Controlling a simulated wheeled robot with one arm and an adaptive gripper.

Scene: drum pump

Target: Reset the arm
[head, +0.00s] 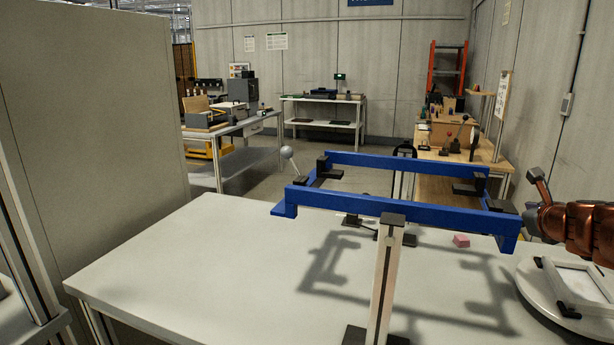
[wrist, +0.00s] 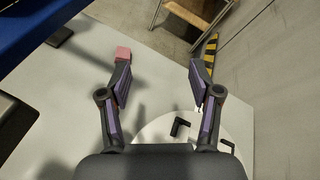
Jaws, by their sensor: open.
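My gripper (wrist: 163,72) is open in the wrist view, with nothing between its two fingers. It is above the right part of the light table (wrist: 65,135). In the head view my copper-coloured arm comes in from the right edge. A small pink block (head: 461,240) lies on the table under the frame. In the wrist view the pink block (wrist: 122,53) appears just beyond the left fingertip; I cannot tell the gap.
A round white plate (head: 530,290) with a framed panel (head: 580,285) is at the right. The left part of the table is clear. A wooden bench (head: 440,190) and grey wall are behind.

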